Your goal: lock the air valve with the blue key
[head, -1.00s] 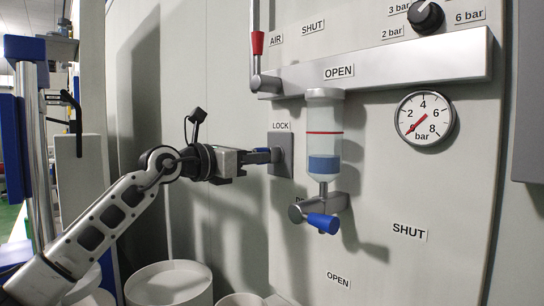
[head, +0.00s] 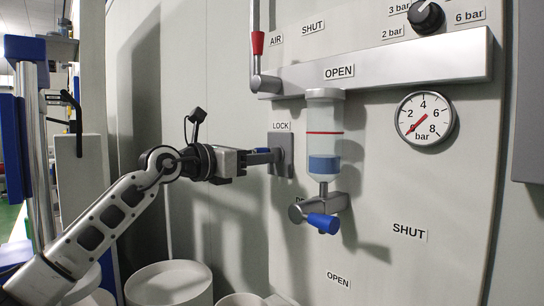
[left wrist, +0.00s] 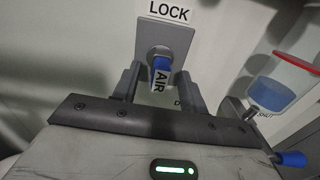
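The blue key (left wrist: 161,70), tagged AIR, sits at the round lock face on the grey lock plate (left wrist: 178,40) under the LOCK sign; the plate also shows in the head view (head: 286,142). My left gripper (left wrist: 160,88) is at the lock, with one finger on each side of the key. Gaps show between the fingers and the key, so it looks open around it. In the head view a finger hides most of the key. The air valve's red-handled lever (head: 258,44) points up, beside the AIR sign. My right gripper is not in view.
A clear vessel with blue liquid (head: 324,140) and a blue-handled tap (head: 323,223) stand close right of the lock. A silver bar (head: 400,70) runs above. A gauge (head: 425,118) reads near 0. White drums (head: 168,285) stand below.

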